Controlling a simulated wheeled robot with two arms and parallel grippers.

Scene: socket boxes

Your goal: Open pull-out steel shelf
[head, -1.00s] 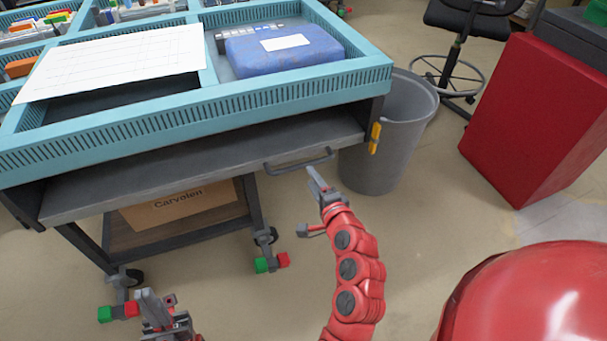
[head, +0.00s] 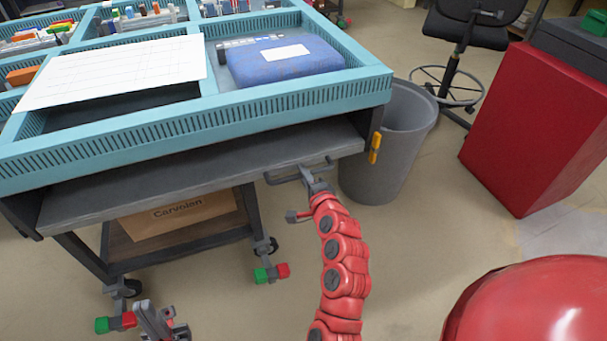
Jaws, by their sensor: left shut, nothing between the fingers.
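The dark grey steel shelf (head: 200,179) lies under the teal rack of the cart, with its front edge toward me. A grey bar handle (head: 283,180) sits on the right half of that front edge. My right gripper (head: 318,174) is at the right end of the handle and overlaps it; its fingers are too small to tell whether they are closed around the bar. My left gripper (head: 158,322) is low at the bottom left, shut and empty, well apart from the shelf.
The cart's teal rack (head: 200,125) carries a white sheet (head: 115,72) and a blue package (head: 283,60). A cardboard box (head: 180,218) sits on the lower shelf. A grey bin (head: 400,150) stands close at the right, with a red box (head: 530,120) beyond. Floor in front is clear.

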